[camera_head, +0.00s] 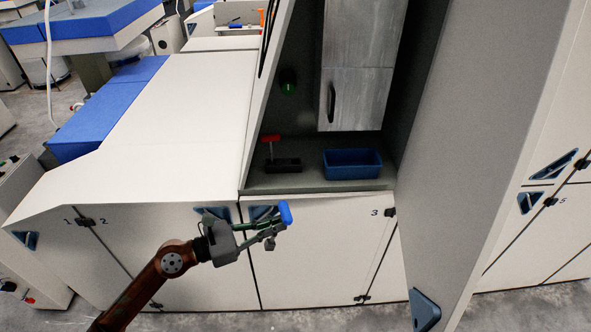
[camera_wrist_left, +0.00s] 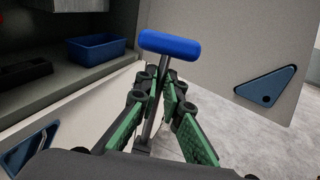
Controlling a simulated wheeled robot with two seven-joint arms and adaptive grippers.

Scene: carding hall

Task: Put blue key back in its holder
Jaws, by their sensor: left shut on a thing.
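The blue key (camera_head: 286,213) has a blue cross handle on a thin metal shaft. My left gripper (camera_head: 257,233) is shut on it, in front of the cabinet doors and below the shelf of the niche. In the left wrist view the blue key (camera_wrist_left: 170,42) stands with its handle above the green-padded fingers of the left gripper (camera_wrist_left: 163,103), which close around its shaft. The dark holder block (camera_head: 282,166) sits on the niche shelf with a red-handled key (camera_head: 270,141) upright at its left side. The holder (camera_wrist_left: 25,74) also shows at the left in the wrist view. My right gripper is not in view.
A blue bin (camera_head: 352,164) stands on the shelf right of the holder. A grey wall cabinet (camera_head: 355,98) hangs above it. A large slanted panel (camera_head: 490,130) bounds the niche on the right. A white machine cover (camera_head: 160,130) extends to the left.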

